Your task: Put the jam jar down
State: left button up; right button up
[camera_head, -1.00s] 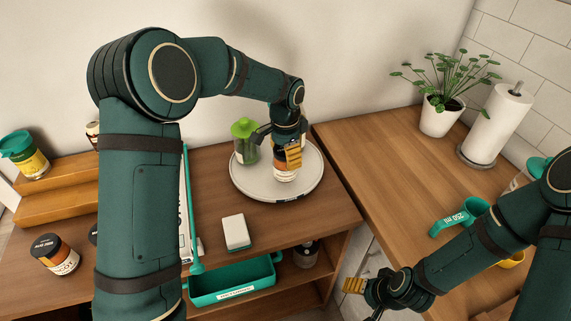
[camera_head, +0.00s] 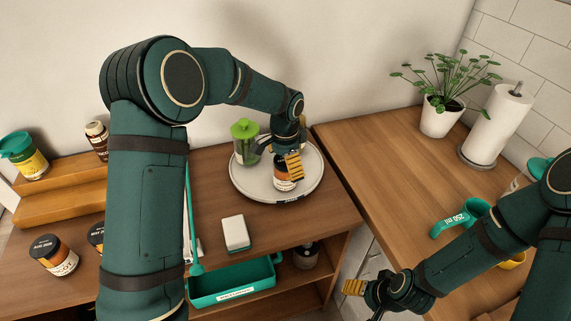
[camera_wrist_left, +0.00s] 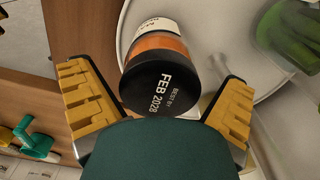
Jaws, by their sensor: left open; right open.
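The jam jar (camera_head: 285,182), with a dark lid, a white label and orange contents, stands on the round pale tray (camera_head: 250,190). My right gripper (camera_head: 364,288) is open and empty, in front of the cabinet at the lower right.
A green-lidded jar (camera_head: 245,143) stands on the tray, left of the jam jar. A white block (camera_head: 236,233) lies in front, above a teal bin (camera_head: 235,283). More jars (camera_head: 54,255) stand at the left. The right counter's middle is clear.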

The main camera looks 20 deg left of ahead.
pick_arm(q)
notch_tip(320, 180, up, 7)
jog(key=shift+r+p, duration=0.15)
jog(key=shift+p, duration=0.2)
jog(key=shift+s, duration=0.1)
dwell(0.4)
